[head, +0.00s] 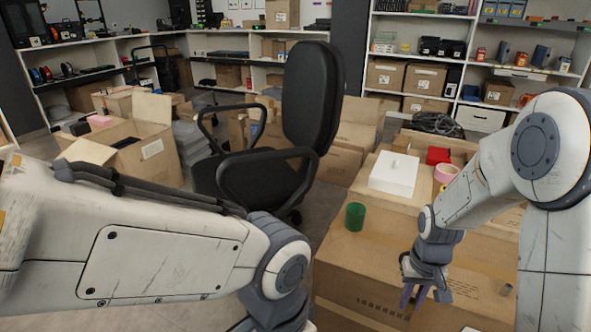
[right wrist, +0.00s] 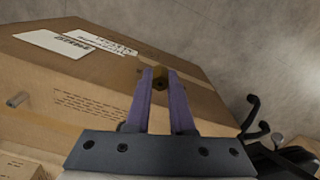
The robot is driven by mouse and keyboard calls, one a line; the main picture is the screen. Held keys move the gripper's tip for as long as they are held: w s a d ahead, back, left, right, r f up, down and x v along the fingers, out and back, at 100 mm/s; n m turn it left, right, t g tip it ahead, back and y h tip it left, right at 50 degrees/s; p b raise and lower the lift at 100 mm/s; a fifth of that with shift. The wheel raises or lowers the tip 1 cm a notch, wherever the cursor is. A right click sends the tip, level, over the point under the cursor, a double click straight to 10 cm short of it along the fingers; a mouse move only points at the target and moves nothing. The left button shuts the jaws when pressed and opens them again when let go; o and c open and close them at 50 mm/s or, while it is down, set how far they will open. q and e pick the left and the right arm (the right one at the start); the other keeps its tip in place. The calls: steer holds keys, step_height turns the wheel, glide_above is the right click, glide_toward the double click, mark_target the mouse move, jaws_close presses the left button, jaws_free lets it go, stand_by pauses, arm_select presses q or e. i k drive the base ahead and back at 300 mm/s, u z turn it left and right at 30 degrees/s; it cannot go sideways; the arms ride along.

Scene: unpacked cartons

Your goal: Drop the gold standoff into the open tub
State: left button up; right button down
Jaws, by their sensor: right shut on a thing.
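My right gripper (head: 415,297) hangs over the front part of the large carton in the head view, its purple fingers pointing down. In the right wrist view its fingers are shut on a small brownish-gold piece, the gold standoff (right wrist: 159,79), which shows between the fingertips. The standoff cannot be made out in the head view. A green round container (head: 355,216) stands on the carton to the left of my right gripper. A pink round open-topped thing (head: 446,173) is farther back. I cannot tell for sure which is the tub. My left gripper is out of view.
A white box (head: 394,173) and a red item (head: 438,155) sit on the cartons behind. A black office chair (head: 308,100) stands left of the cartons.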

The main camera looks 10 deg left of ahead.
mark_target(356, 227)
steer(key=u, duration=0.9)
steer(key=i, duration=0.75)
steer(key=z, duration=0.65)
